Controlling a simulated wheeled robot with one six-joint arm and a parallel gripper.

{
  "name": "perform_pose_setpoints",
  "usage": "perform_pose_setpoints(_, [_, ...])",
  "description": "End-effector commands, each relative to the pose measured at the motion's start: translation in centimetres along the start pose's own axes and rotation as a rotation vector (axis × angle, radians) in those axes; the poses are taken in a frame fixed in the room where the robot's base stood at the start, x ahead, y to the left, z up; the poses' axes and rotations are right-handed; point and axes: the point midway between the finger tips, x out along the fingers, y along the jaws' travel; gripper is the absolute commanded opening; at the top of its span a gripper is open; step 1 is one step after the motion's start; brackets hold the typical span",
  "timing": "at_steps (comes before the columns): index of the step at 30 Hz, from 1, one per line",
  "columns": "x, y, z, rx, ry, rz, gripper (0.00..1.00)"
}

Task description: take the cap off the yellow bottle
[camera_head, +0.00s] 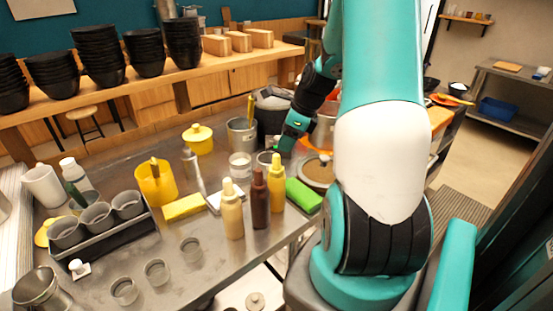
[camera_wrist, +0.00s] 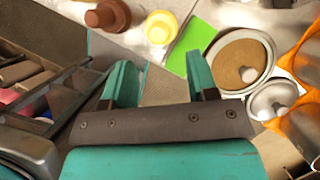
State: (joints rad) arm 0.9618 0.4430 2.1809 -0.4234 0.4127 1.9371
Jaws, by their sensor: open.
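The yellow bottle (camera_head: 277,192) stands upright at the right end of a row of three squeeze bottles near the table's front edge. Its cap (camera_head: 276,159) is on top. In the wrist view the yellow bottle (camera_wrist: 160,27) shows from above, just beyond the gap between my fingers. My gripper (camera_wrist: 161,76) is open and empty, its teal fingers apart on either side of the gap. In the head view my gripper (camera_head: 287,142) is behind the bottles, partly hidden by my arm, and not touching the yellow bottle.
The brown bottle (camera_head: 259,202) stands close to the left of the yellow one, with a pale yellow bottle (camera_head: 233,212) beyond it. A green block (camera_head: 303,196) lies just to the right. A round pan (camera_wrist: 238,57) and an orange-handled item (camera_wrist: 296,128) are close on the right.

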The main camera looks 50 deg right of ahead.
Motion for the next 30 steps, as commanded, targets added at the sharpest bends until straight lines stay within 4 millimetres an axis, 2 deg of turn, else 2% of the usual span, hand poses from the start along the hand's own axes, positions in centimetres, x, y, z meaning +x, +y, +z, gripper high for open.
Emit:
perform_pose_setpoints(3, [1.3, 0.0, 0.1, 0.0, 0.0, 0.002, 0.53])
perform_pose_setpoints(8, [2.2, 0.1, 0.2, -0.001, -0.001, 0.002, 0.53])
perform_pose_setpoints(18, [6.6, 0.3, 0.5, -0.001, 0.0, 0.002, 0.53])
perform_pose_setpoints(26, [7.0, 0.2, 0.5, -0.001, -0.001, -0.001, 0.53])
perform_pose_setpoints(27, [7.0, 0.2, 0.5, -0.001, -0.001, -0.001, 0.49])
perform_pose_setpoints(30, [7.0, 0.2, 0.5, -0.001, -0.001, -0.001, 0.26])
